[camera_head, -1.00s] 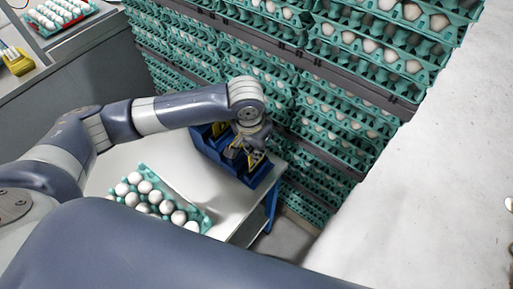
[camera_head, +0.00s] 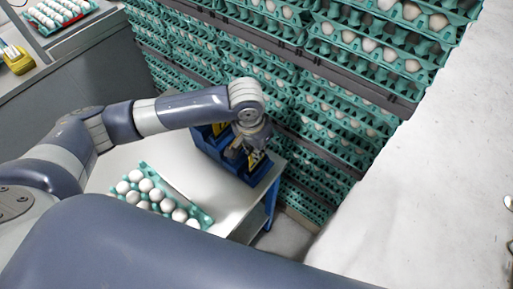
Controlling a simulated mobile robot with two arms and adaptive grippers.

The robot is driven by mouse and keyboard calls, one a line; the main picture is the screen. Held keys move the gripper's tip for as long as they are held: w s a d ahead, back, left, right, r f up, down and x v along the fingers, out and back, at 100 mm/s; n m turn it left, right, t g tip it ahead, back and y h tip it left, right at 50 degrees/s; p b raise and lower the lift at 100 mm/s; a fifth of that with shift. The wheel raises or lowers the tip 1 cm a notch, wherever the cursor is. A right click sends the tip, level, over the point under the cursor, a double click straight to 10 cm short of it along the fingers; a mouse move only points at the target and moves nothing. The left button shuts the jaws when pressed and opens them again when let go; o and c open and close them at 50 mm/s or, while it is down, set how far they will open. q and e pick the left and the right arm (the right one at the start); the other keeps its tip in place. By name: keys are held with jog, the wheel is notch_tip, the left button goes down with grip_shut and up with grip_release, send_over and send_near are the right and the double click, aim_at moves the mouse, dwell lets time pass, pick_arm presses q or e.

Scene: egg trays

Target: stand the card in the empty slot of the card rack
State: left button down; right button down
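The card rack (camera_head: 208,146) is a dark blue bin at the far right corner of the white table. Yellow cards with dark markings show inside it, one (camera_head: 219,129) toward its left end and one (camera_head: 256,160) toward its right end. My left gripper (camera_head: 240,153) points down over the right half of the rack, next to the right-hand card. Its fingers are small and dark here, and I cannot tell whether they hold that card. The gripper and wrist hide part of the slots. My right gripper is not in view.
A teal tray (camera_head: 203,217) of white eggs lies on the white table (camera_head: 190,178), left of the rack. Tall stacks of teal egg trays (camera_head: 330,125) stand close behind the rack. A grey counter (camera_head: 75,85) with another egg tray and a yellow object is at upper left.

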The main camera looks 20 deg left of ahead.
pick_arm(q)
jog(key=shift+f+b, duration=0.3)
jog(key=shift+f, duration=1.55)
jog(key=c, duration=1.7)
grip_release()
jog(key=shift+r, duration=0.15)
jog(key=r, duration=0.4)
jog(key=s+r, duration=0.1)
jog(key=r, duration=0.6)
jog(key=shift+s+a+r, duration=0.25)
jog(key=shift+s+r, duration=0.1)
